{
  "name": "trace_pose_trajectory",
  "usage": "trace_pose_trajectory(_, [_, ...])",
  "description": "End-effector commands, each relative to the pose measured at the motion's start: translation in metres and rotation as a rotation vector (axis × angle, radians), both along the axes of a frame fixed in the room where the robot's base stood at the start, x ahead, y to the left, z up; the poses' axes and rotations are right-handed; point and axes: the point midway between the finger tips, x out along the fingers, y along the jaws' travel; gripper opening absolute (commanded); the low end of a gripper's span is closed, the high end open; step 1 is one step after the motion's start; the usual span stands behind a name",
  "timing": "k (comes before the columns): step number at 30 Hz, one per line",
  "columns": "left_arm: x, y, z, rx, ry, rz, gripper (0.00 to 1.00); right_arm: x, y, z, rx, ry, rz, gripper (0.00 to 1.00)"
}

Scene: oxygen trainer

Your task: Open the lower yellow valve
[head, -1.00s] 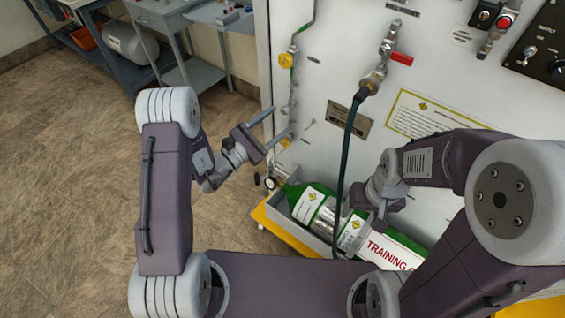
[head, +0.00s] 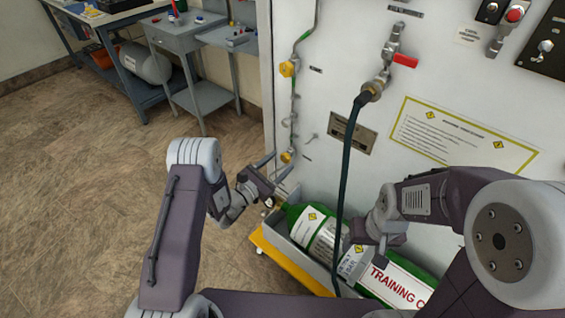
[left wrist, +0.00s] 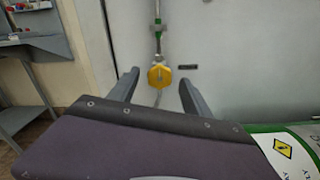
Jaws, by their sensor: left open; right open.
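The lower yellow valve (head: 287,156) sits on a thin pipe down the left edge of the white panel. My left gripper (head: 284,162) is open, with its fingertips close to this valve. In the left wrist view a yellow valve (left wrist: 160,75), apparently the lower one, shows between and beyond the two open fingers (left wrist: 158,88). Whether the fingers touch it I cannot tell. The upper yellow valve (head: 287,68) is higher on the same pipe. My right gripper (head: 366,246) is open and empty, in front of the green cylinder; its fingertips are hard to make out.
Green cylinders (head: 318,232) lie in a grey tray (head: 302,243) below the valve, near my left gripper. A dark hose (head: 346,170) hangs from a fitting with a red handle (head: 405,60). A grey side table (head: 180,40) stands at the left. The floor at left is clear.

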Motion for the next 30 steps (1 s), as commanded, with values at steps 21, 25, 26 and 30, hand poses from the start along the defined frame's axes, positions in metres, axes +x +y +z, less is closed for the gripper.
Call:
trace_pose_trajectory(21, [0.016,-0.011,0.000,0.001,0.001,0.000,0.00,0.000,0.000,-0.003,0.000,0.000,0.000,0.67])
trace_pose_trajectory(25, [0.016,-0.011,0.000,-0.008,0.007,0.000,0.00,0.000,0.000,-0.003,0.000,0.000,0.000,0.67])
trace_pose_trajectory(26, [0.016,-0.011,0.000,-0.014,0.012,-0.001,0.00,0.000,0.000,-0.003,0.000,0.000,0.000,0.67])
trace_pose_trajectory(30, [0.016,-0.011,0.000,-0.058,0.044,-0.001,0.00,0.000,0.000,-0.001,0.000,0.000,0.000,0.67])
